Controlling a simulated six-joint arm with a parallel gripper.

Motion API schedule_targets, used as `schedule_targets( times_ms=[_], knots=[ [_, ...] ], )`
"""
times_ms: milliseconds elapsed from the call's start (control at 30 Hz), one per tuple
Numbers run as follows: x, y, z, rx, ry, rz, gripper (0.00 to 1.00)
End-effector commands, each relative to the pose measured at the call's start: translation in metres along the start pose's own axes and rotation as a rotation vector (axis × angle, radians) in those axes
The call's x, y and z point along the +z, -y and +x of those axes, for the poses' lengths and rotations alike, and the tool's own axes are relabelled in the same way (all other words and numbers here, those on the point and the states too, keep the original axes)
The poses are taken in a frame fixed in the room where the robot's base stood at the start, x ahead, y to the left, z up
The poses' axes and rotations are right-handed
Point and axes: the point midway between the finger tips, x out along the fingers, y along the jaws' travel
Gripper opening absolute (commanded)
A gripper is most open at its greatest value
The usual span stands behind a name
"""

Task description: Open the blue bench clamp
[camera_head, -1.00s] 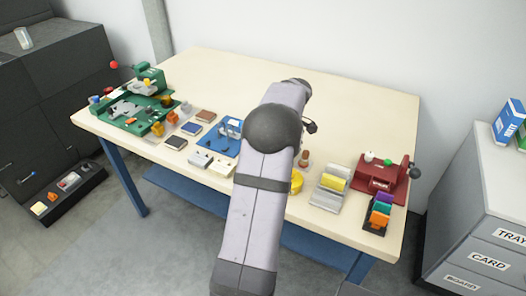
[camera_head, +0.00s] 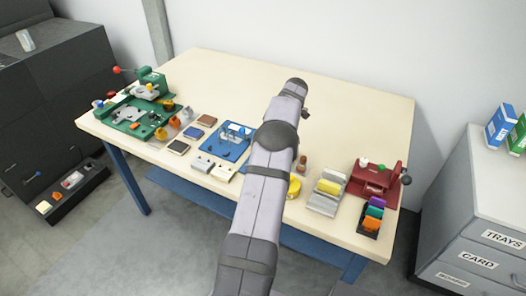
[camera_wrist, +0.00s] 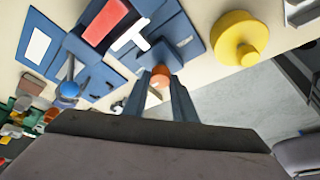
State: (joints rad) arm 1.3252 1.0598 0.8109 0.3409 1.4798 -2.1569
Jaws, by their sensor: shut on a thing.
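My gripper (camera_wrist: 160,76) points at the clamp's near side. Its two fingers are shut on an orange knob (camera_wrist: 160,79), which sits beside the clamp's blue body. How the knob joins the clamp is hidden. In the head view my arm hides the gripper.
A green fixture (camera_head: 130,115) stands at the left end of the bench, a red clamp (camera_head: 374,187) at the right. A yellow round piece (camera_wrist: 235,35) lies close to the blue clamp. Small blocks and trays line the front edge. The back of the bench is clear.

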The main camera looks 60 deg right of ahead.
Motion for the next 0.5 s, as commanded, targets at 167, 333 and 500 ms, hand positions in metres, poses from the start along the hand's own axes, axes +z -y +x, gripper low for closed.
schedule_targets(
  times_ms=[167,333,500],
  knots=[
    [0.0012,0.0,-0.0006,-0.012,0.004,-0.029,0.02],
    [0.0014,-0.0001,-0.0001,-0.015,0.004,-0.035,0.02],
    [0.0015,-0.0001,0.0,-0.014,0.004,-0.035,0.02]
  ],
)
